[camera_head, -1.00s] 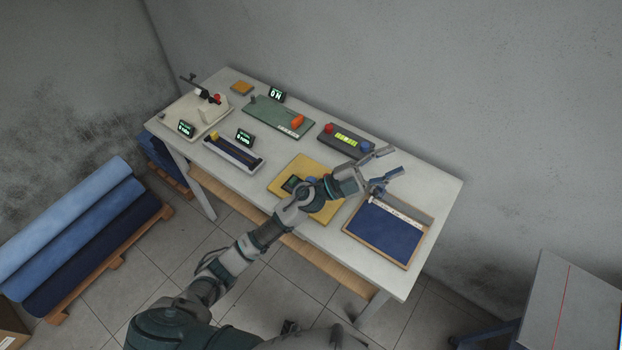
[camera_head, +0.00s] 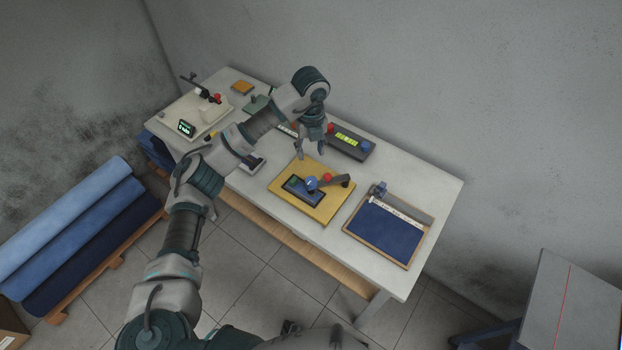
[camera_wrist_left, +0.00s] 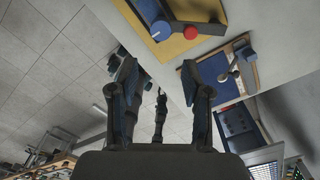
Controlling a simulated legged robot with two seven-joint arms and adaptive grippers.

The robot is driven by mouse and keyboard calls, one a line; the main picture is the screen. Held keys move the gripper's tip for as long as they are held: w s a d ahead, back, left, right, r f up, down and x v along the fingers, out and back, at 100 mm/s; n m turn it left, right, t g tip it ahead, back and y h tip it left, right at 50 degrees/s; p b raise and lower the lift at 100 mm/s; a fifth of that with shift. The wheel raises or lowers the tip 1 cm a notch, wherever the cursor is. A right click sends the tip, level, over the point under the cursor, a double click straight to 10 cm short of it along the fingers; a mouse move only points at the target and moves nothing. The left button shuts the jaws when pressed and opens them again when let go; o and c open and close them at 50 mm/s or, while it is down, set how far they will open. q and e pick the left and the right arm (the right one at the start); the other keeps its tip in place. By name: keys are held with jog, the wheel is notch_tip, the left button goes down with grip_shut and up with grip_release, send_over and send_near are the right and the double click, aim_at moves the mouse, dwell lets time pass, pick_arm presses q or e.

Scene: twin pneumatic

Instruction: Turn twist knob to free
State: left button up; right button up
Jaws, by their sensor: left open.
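The blue knob (camera_wrist_left: 160,31) and red knob (camera_wrist_left: 190,32) also show at the top of the left wrist view. I cannot tell which part is the twist knob. My left gripper (camera_head: 311,154) is open and empty, pointing down above the back edge of the yellow board, apart from the knobs. In the left wrist view its two fingers (camera_wrist_left: 155,85) are spread with nothing between them.
A dark box with red and blue ends (camera_head: 348,142) stands just behind my gripper. A blue-topped tray (camera_head: 385,234) with a grey clamp lies to the right. A white fixture (camera_head: 190,110) stands at the far left. My left arm hides much of the green board (camera_head: 256,104).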

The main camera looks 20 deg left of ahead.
aim_at(311, 180)
pick_arm(q)
notch_tip(311, 180, down, 14)
jog(key=shift+d+f+p, duration=0.1)
jog(key=shift+p, duration=0.45)
jog(key=c, duration=0.9)
